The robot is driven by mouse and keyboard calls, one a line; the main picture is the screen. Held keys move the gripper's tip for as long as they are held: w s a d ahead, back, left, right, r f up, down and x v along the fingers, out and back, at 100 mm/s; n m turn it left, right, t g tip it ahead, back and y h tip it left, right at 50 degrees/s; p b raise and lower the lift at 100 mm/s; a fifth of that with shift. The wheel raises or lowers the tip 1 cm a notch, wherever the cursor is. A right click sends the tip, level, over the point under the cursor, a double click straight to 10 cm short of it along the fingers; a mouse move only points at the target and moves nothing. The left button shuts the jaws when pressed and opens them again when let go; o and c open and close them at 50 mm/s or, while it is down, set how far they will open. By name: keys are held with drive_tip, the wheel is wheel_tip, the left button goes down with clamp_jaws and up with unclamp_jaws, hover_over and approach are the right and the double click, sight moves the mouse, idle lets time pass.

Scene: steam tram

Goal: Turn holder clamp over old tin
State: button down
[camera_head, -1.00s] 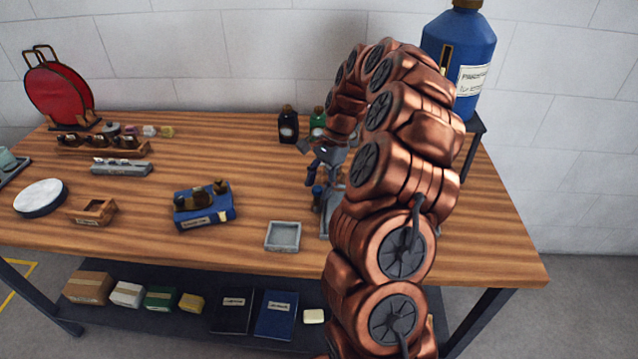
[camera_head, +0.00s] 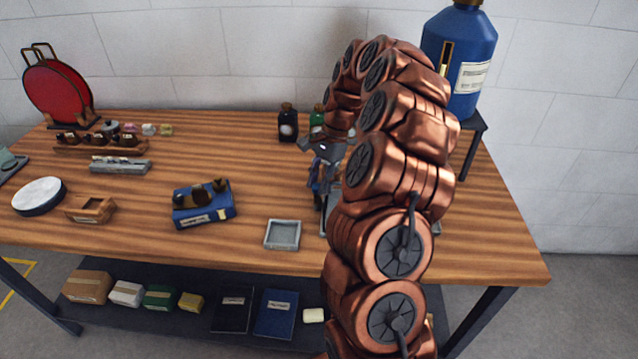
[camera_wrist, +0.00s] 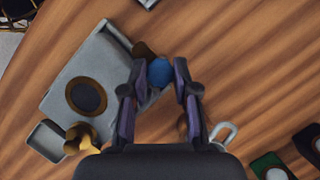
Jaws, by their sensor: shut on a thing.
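The grey holder (camera_wrist: 62,100) lies on the wooden table in the wrist view. It carries a dark round disc with a brown rim (camera_wrist: 87,96) and a brass knob-like part (camera_wrist: 82,138). I cannot tell which part is the old tin. A blue round knob (camera_wrist: 160,72), which seems to belong to the clamp, sits at the holder's edge. My gripper (camera_wrist: 164,84) is shut on this knob, with a purple-padded finger on each side. In the head view my gripper (camera_head: 318,176) is low over the holder, and my arm hides most of it.
A square grey tray (camera_head: 283,234) lies left of the holder. A blue box with brown parts (camera_head: 203,204) is further left. A dark bottle (camera_head: 288,124) and a green bottle (camera_head: 316,120) stand behind. A large blue bottle (camera_head: 458,62) rises behind my arm.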

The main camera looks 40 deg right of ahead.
drive_tip(key=n+b, duration=0.1)
drive_tip(key=n+g+b, duration=0.1)
drive_tip(key=n+b, duration=0.1)
drive_tip(key=n, duration=0.1)
drive_tip(key=shift+w+f+h, duration=0.15)
drive_tip(key=shift+f+h, duration=0.1)
drive_tip(key=shift+h, duration=0.05)
drive_tip(key=n+b, duration=0.1)
drive_tip(key=n, duration=0.1)
drive_tip(key=n+g+b, duration=0.1)
drive_tip(key=shift+r+n+g+h, duration=0.15)
drive_tip(key=shift+n+g+h, duration=0.15)
drive_tip(key=shift+n+h, duration=0.1)
drive_tip(key=n+g+h+b, duration=0.1)
drive_tip(key=n, duration=0.3)
drive_tip(key=shift+a, duration=0.15)
drive_tip(key=shift+r+n+h, duration=0.15)
drive_tip(key=shift+n+h, duration=0.65)
drive_tip(key=shift+n, duration=1)
drive_tip(key=c, duration=0.9)
unclamp_jaws()
